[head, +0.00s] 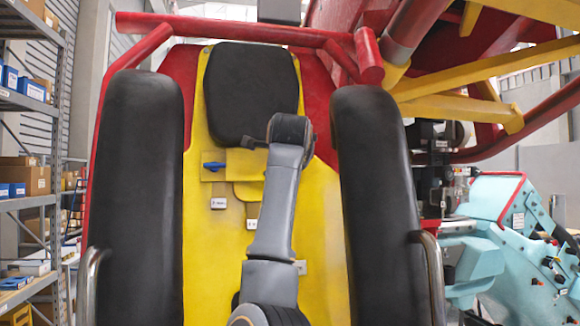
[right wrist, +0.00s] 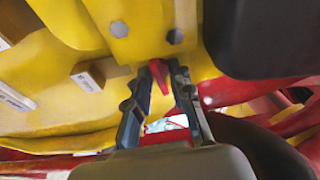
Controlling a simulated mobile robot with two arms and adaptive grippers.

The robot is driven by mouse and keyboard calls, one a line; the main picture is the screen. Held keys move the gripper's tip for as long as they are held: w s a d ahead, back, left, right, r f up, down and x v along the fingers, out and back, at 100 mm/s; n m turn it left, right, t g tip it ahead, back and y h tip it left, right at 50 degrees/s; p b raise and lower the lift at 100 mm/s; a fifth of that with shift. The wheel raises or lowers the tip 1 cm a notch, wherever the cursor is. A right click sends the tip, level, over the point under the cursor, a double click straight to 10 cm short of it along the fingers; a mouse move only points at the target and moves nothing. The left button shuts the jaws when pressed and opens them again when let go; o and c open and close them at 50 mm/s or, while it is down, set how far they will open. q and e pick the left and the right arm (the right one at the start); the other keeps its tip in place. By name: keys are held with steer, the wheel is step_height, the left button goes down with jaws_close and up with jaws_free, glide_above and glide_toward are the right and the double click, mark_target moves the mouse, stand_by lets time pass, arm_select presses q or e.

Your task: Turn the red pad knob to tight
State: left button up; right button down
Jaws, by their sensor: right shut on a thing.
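The red pad knob (right wrist: 158,72) shows in the right wrist view as a small red lever below a yellow plate with grey bolts. My right gripper (right wrist: 163,80) has its two dark fingers either side of it and is shut on it. In the head view my right arm reaches up the middle of the yellow seat back (head: 226,265), and its wrist hides the red knob and the fingers. A blue knob (head: 214,165) sits on the yellow plate to the left of my wrist. The knob's tight mark cannot be made out. My left gripper is not in view.
Black side pads (head: 140,185) and (head: 376,190) flank the seat, with a black headrest (head: 250,85) above. Small tags (head: 218,203) hang on the seat back. A red bar (head: 235,29) crosses the top. Shelves (head: 35,105) stand left, a teal machine (head: 510,235) right.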

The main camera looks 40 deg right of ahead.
steer(key=shift+m, duration=0.4)
steer(key=c, duration=1.5)
jaws_free()
steer(key=shift+o, duration=0.2)
steer(key=v, duration=1.2)
steer(key=shift+s, duration=0.15)
steer(key=shift+r, duration=0.1)
